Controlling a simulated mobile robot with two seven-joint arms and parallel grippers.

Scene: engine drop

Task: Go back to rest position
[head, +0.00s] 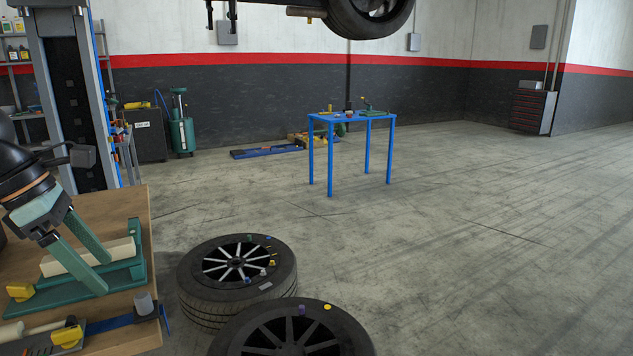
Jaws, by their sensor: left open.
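My left gripper (101,273) comes in from the left edge, above a wooden workbench (135,338). Its two green fingers are open and point down to the right. They overlap a cream bar (122,248) on a green fixture (126,272). I cannot tell whether the fingers touch the bar. My right gripper is not in view.
A blue-handled tool (110,326) and a yellow-topped tool (68,335) lie on the bench. A blue table (330,119) stands farther back. A raised vehicle's wheel (368,18) hangs above. The floor at right is clear.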

